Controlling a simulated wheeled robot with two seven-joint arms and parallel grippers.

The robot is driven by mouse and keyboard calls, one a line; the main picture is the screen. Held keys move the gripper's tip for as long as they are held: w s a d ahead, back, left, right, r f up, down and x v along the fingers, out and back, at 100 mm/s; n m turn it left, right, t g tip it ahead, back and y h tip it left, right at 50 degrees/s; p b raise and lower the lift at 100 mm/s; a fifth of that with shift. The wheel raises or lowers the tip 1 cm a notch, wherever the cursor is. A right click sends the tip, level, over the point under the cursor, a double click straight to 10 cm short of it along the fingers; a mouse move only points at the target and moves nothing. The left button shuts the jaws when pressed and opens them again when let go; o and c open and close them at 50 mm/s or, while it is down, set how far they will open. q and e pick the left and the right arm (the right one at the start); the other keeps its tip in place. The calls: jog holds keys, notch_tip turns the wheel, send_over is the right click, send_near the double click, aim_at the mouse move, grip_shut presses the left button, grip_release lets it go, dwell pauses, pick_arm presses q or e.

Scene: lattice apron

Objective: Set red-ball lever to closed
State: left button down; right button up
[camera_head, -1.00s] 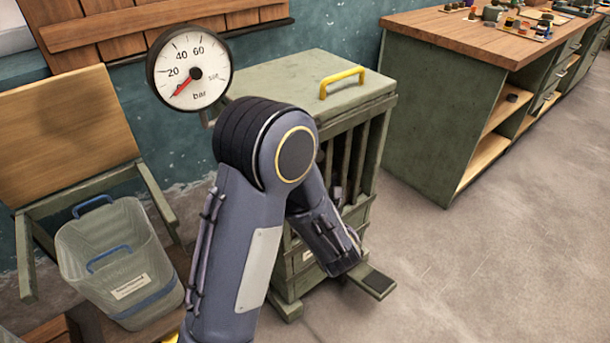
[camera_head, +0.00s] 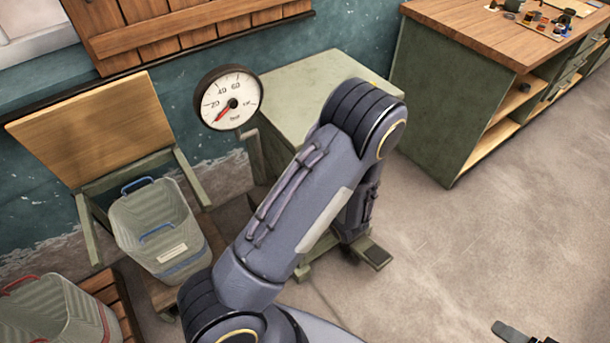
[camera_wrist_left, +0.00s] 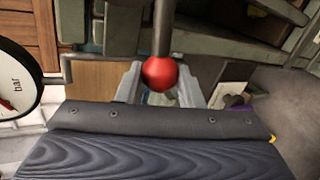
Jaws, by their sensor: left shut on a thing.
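The red ball (camera_wrist_left: 160,74) sits at the end of a dark lever rod (camera_wrist_left: 162,28) in the left wrist view. My left gripper (camera_wrist_left: 161,88) is shut on the ball, with one pale finger on each side of it. In the head view the lever, the ball and the left gripper are hidden behind my left arm, which reaches over the green cabinet (camera_head: 300,85). A dark tip at the bottom right edge looks like part of my right gripper (camera_head: 525,334). Too little of it shows to tell its state.
A round pressure gauge (camera_head: 228,97) on a bent pipe stands left of the cabinet; it also shows in the left wrist view (camera_wrist_left: 15,90). A clear bin (camera_head: 160,235) and a wooden-backed chair (camera_head: 95,130) are at left. A workbench (camera_head: 490,35) stands at right. Floor between is clear.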

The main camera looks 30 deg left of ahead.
pick_arm(q)
jog(key=shift+r+m+g+p, duration=0.55)
jog(key=shift+r+p, duration=0.35)
jog(key=shift+p, duration=0.5)
pick_arm(e)
jog(key=shift+r, duration=1.9)
pick_arm(q)
jog(key=c, duration=1)
grip_release()
jog(key=v, duration=0.7)
jog(key=shift+s+d+b, duration=0.15)
jog(key=shift+d+b, duration=0.25)
jog(key=shift+b, duration=0.05)
pick_arm(e)
jog(key=shift+f, duration=0.45)
